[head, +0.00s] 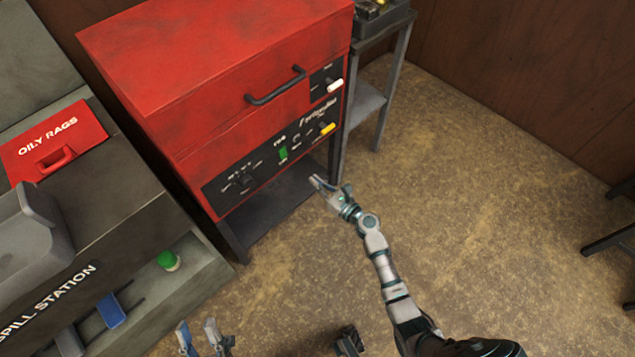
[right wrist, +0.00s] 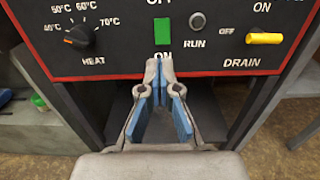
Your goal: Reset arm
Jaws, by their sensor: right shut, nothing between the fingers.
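My right arm reaches up from the bottom of the head view. Its gripper (head: 318,183) is in front of the lower right part of the red machine (head: 225,70). In the right wrist view the gripper (right wrist: 158,68) is shut, with its fingertips together and nothing between them. The tips appear just below the green switch (right wrist: 162,31); I cannot tell if they touch the panel. My left gripper (head: 200,338) shows at the bottom edge of the head view, its two fingers apart and empty, clear of the machine.
The black panel carries a heat knob (right wrist: 78,37), a round run button (right wrist: 198,20) and a yellow drain lever (right wrist: 264,38). A spill station (head: 110,230) with a red oily rags lid (head: 52,143) stands left. A metal stand (head: 370,100) is behind right.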

